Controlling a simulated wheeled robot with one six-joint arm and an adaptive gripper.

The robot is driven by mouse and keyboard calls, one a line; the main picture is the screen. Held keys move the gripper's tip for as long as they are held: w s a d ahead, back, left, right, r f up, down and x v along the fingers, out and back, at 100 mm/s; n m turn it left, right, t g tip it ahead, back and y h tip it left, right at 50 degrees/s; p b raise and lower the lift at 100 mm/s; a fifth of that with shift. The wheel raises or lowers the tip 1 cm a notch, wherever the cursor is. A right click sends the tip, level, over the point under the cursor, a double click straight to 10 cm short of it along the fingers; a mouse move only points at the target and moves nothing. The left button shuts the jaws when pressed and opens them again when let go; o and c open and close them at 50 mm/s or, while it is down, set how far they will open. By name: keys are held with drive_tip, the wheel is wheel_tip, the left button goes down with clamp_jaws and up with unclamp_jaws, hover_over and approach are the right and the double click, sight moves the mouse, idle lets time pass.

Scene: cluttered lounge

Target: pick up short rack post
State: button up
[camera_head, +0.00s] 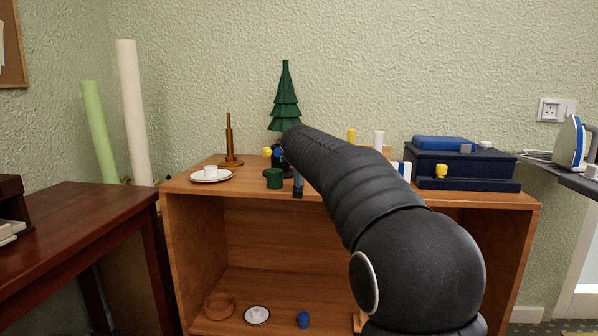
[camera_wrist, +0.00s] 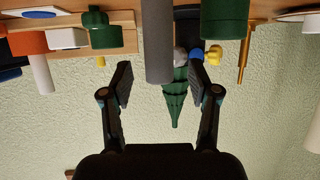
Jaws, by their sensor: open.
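A plain grey upright cylinder (camera_wrist: 158,42), which looks like the short rack post, stands between my fingers in the wrist view, where the scene appears upside down. My gripper (camera_wrist: 161,66) is open, with one finger on each side of the cylinder and visible gaps to both. In the head view my own arm hides the cylinder and most of my gripper; a dark finger part (camera_head: 298,186) shows at the shelf's front edge.
The wooden shelf top (camera_head: 335,191) is cluttered. Close by are a green cup (camera_head: 274,178), a green tree (camera_head: 285,100), a brass post on a base (camera_head: 229,140) and a white saucer (camera_head: 198,178). Blue boxes (camera_head: 450,166) stand at the right. The wall is behind.

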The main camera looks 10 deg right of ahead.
drive_tip(key=shift+x, duration=1.2)
drive_tip(key=shift+d, duration=0.1)
clamp_jaws()
drive_tip(key=shift+r, duration=0.15)
